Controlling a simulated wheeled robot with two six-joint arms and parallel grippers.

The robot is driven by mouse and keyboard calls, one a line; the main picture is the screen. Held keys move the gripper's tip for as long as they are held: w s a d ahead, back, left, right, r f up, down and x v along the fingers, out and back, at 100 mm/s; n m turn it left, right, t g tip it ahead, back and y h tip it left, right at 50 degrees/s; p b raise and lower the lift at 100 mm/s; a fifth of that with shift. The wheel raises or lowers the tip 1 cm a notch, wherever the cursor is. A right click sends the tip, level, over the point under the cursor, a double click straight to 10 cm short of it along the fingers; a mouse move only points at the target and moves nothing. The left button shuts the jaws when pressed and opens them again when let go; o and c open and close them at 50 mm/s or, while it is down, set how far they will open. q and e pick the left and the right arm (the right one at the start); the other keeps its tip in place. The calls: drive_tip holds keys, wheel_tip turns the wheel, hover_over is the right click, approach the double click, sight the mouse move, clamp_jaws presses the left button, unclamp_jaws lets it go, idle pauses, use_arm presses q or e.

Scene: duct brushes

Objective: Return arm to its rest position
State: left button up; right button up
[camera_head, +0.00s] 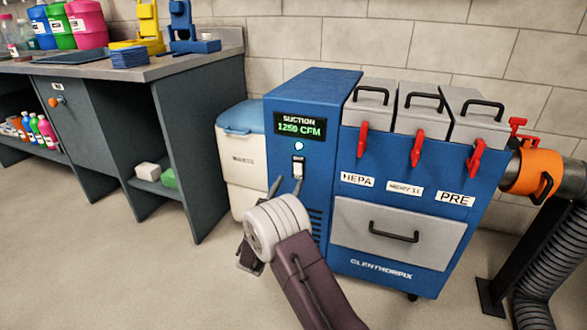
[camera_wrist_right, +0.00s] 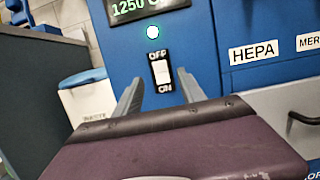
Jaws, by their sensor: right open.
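My right arm comes in from the bottom of the head view. Its gripper (camera_head: 287,186) is open and empty, with two grey fingers apart in front of the blue suction machine (camera_head: 312,87). In the right wrist view the open fingers (camera_wrist_right: 160,92) stand on either side of the white rocker switch (camera_wrist_right: 162,73), which is marked OFF above and ON below. The switch also shows in the head view (camera_head: 298,168), just above the fingertips. I cannot tell whether the fingers touch the panel. The display (camera_head: 300,125) reads 1250 CFM, and a round light (camera_wrist_right: 153,31) below it glows green. My left gripper is out of view.
A white bin with a blue lid (camera_head: 243,160) stands left of the machine. A grey workbench (camera_head: 120,68) is farther left. Filter boxes with red latches (camera_head: 415,148), a drawer (camera_head: 398,236) and an orange-collared duct (camera_head: 534,172) are to the right. The left foreground floor is clear.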

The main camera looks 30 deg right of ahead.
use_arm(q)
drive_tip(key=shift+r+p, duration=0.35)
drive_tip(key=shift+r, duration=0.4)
use_arm(e)
drive_tip(key=v, duration=0.3)
